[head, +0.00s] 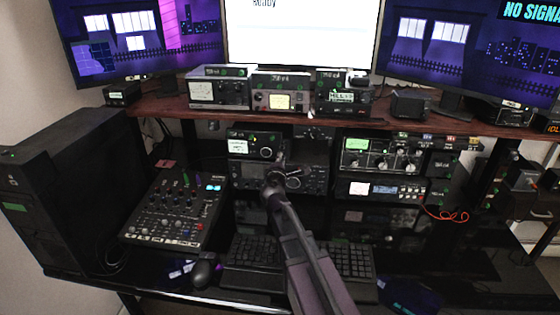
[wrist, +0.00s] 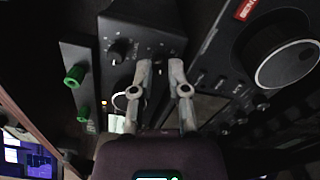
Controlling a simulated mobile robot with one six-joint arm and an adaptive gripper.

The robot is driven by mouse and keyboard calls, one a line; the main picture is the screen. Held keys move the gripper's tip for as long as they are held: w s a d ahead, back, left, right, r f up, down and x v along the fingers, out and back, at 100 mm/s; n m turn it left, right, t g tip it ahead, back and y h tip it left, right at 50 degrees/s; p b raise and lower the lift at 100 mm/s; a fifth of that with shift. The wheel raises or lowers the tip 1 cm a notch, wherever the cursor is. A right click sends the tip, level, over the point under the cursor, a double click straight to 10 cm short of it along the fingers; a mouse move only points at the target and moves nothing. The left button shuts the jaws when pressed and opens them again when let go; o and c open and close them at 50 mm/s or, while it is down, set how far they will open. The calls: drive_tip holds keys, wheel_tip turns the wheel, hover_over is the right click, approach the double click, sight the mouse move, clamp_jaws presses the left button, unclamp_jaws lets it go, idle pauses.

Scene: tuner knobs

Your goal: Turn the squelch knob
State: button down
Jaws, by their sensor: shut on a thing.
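My gripper (head: 283,178) reaches over the keyboard to the front of a dark radio (head: 245,178) in the middle of the desk rack. In the wrist view its two fingers (wrist: 160,64) point at the dark face of a small black unit (wrist: 138,24). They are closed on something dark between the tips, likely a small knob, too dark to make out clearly. A separate black knob (wrist: 120,50) with unreadable pale marks sits on the same face, just left of the fingers. I cannot read a squelch label in either view.
A large round dial (wrist: 288,65) on a neighbouring radio is close right of the fingers; two green knobs (wrist: 75,75) are at left. A mixer (head: 177,208) and mouse (head: 203,272) lie left of my arm. The wooden shelf (head: 225,112) with radios overhangs the rack.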

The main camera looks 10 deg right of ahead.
idle(0.3)
drive_tip(key=c, duration=0.6)
unclamp_jaws()
drive_tip(key=shift+c, duration=0.2)
drive_tip(key=v, duration=1.2)
